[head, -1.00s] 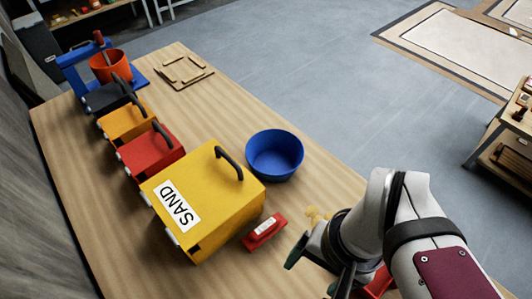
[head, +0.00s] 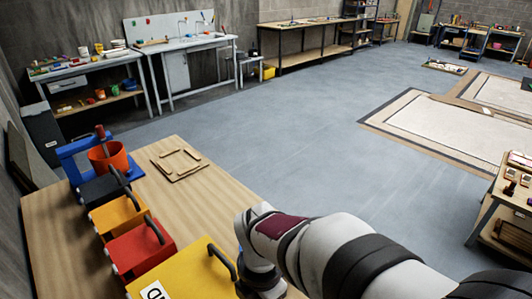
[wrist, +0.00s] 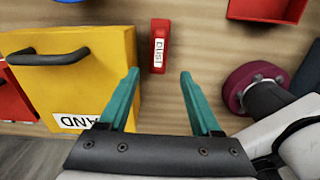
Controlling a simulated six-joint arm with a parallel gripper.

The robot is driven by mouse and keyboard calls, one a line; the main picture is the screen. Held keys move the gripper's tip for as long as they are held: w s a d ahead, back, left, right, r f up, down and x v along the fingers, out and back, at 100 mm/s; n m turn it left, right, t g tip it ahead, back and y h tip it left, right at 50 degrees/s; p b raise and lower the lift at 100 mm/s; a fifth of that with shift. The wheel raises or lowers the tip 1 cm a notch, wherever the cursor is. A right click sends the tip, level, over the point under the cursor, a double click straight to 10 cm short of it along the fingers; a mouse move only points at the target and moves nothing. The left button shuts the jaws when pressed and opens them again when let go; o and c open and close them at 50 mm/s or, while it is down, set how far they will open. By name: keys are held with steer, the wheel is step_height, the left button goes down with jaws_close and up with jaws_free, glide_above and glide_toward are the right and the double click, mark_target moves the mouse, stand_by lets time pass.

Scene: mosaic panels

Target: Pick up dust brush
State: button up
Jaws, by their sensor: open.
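The dust brush (wrist: 159,55) is a small red block with a white label reading DUST, lying on the wooden table in the wrist view. My gripper (wrist: 160,74) is open, with two teal fingers apart and nothing between them. In the picture the brush sits just beyond the fingertips, roughly centred in the gap; I cannot tell the height between them. The left finger overlaps the edge of the yellow SAND box in the picture. In the head view the brush and my gripper are out of frame.
The yellow SAND box (wrist: 85,72) stands close left of the brush. A red tray (wrist: 268,10) is at the upper right, and a dark red round thing (wrist: 236,90) is at the right. The head view shows red (head: 140,250) and orange (head: 118,215) boxes in a row.

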step_height(320, 180, down, 16)
steer(key=shift+a+r, duration=0.15)
steer(key=shift+r, duration=0.05)
jaws_close()
step_height(320, 180, up, 4)
steer(key=shift+w+r, duration=0.1)
steer(key=s+d+r, duration=0.1)
steer(key=d+r, duration=0.6)
steer(key=d, duration=0.4)
steer(key=shift+s+d, duration=0.3)
steer(key=shift+s, duration=0.1)
